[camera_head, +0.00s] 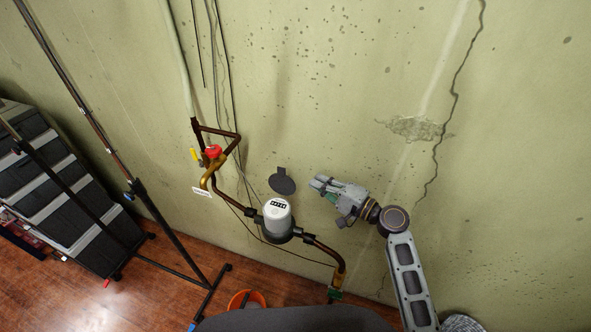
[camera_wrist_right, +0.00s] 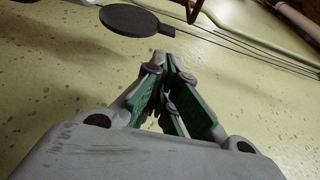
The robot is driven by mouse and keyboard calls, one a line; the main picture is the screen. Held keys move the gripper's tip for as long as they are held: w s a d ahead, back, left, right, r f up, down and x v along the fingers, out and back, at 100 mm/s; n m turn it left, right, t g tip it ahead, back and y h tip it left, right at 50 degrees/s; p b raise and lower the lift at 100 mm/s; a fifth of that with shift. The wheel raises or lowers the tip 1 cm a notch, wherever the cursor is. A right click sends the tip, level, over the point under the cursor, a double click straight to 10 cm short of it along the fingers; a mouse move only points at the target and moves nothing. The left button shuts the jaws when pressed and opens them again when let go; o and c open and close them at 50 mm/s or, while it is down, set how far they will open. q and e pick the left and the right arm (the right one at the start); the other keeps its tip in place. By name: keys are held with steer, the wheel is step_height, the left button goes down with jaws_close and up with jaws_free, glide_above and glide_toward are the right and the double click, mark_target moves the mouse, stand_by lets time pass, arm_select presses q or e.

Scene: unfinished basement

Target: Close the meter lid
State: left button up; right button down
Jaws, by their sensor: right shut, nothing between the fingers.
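The water meter (camera_head: 277,218) is a white cylinder with a dark number display on top, set in a pipe run against the wall. Its lid (camera_head: 283,182) is a dark round disc with a small tab, standing open behind the display. The lid also shows in the right wrist view (camera_wrist_right: 130,20), at the top, beyond the fingers and apart from them. My right gripper (camera_head: 318,184) is shut and empty, to the right of the lid in the head view. Its green-padded fingers (camera_wrist_right: 172,85) are together in the wrist view. My left gripper is not in view.
Copper pipes with a red valve handle (camera_head: 213,151) and a yellow lever (camera_head: 194,155) rise left of the meter. Thin cables run behind it. An orange bucket (camera_head: 247,300) is on the wooden floor below. A dark stand (camera_head: 160,214) and drawers (camera_head: 50,195) are at left. The wall above is clear.

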mark_target(282, 182)
steer(key=shift+w+a, duration=0.1)
steer(key=p+x, duration=0.2)
steer(key=x, duration=0.7)
steer(key=shift+w+a, duration=0.2)
steer(key=shift+a, duration=0.05)
steer(key=shift+f, duration=0.1)
stand_by(0.6)
